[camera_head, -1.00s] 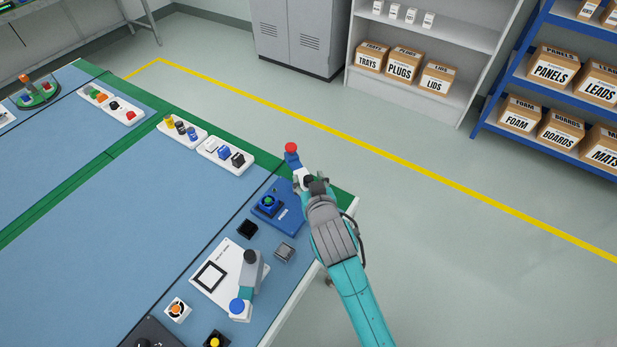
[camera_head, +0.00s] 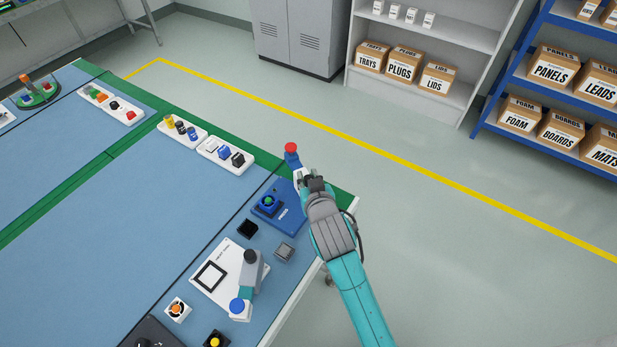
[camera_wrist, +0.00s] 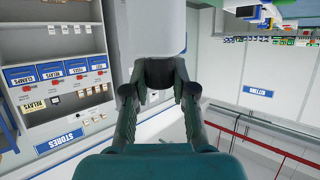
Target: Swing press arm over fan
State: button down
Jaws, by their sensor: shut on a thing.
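The blue press base (camera_head: 288,219) lies at the table's right corner. A dark part with a round green-and-blue middle (camera_head: 268,201) sits on it; I cannot tell for sure that it is the fan. The press arm (camera_head: 298,171) is a pale bar with a blue end and red top, standing at the base's far right edge, apart from that part. My gripper (camera_head: 314,184) is at its near end. In the wrist view my gripper (camera_wrist: 160,92) is shut on a dark knob (camera_wrist: 160,73) below a pale body. The fingertips are partly hidden in the head view.
A white plate (camera_head: 212,299) carries a second grey arm (camera_head: 249,275) with a blue end. A white square part with an orange middle (camera_head: 177,309), a black block (camera_head: 247,229) and a grey block (camera_head: 284,252) lie nearby. White trays (camera_head: 240,164) line the back. Open floor lies right of the table.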

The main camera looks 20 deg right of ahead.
jog(key=shift+n+y, duration=0.4)
jog(key=n+y, duration=0.2)
jog(key=shift+d+y, duration=0.15)
jog(key=shift+y, duration=0.25)
jog(key=n+g+y, duration=0.1)
jog(key=n+y, duration=0.4)
jog(key=shift+w, duration=0.1)
jog(key=n+g+y, duration=0.3)
jog(key=n+y, duration=0.1)
jog(key=shift+g, duration=0.4)
jog(key=shift+n+g+y, duration=0.7)
jog(key=shift+n+g, duration=0.6)
jog(key=shift+n, duration=0.1)
jog(key=shift+f+n+g, duration=0.1)
jog(key=shift+n+g, duration=0.2)
jog(key=c, duration=0.9)
grip_release()
